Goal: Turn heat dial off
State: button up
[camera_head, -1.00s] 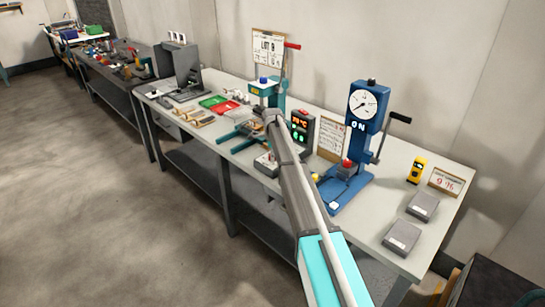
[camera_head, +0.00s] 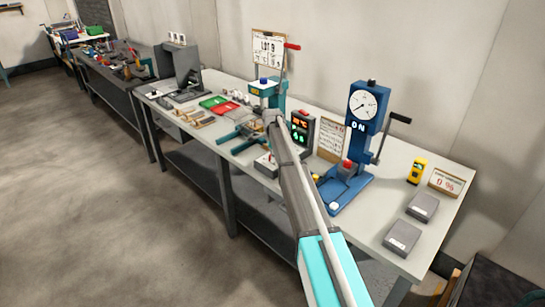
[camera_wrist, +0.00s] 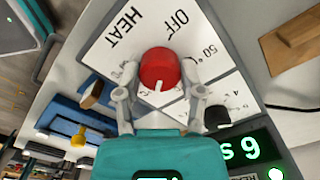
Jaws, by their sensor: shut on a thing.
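The heat dial (camera_wrist: 158,68) is a round red knob with a white mark, on a white panel printed HEAT, OFF and 50°C in the wrist view. The mark is on the knob's lower side in the picture, while OFF is printed above it, slightly right. My gripper (camera_wrist: 160,80) is shut on the dial, one grey finger at each side. In the head view, my arm reaches over the bench and hides the dial. The controller with its lit display (camera_head: 301,128) stands just right of the arm's end, and green digits also show in the wrist view.
A blue press with a round gauge (camera_head: 358,140) stands right of my arm. A teal-based press (camera_head: 264,90) stands behind the arm's end. Red and green trays (camera_head: 220,106) lie to the left. Grey boxes (camera_head: 404,238) lie at the bench's right end.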

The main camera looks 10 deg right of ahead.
jog(key=n, duration=0.4)
jog(key=shift+n, duration=0.4)
jog(key=n, duration=0.9)
jog(key=shift+n, duration=0.4)
jog(key=n, duration=0.4)
jog(key=shift+n, duration=0.3)
jog(key=n, duration=0.3)
jog(key=shift+n, duration=0.3)
jog(key=n, duration=0.4)
jog(key=shift+n, duration=0.3)
jog(key=n, duration=0.3)
jog(key=shift+n, duration=2.2)
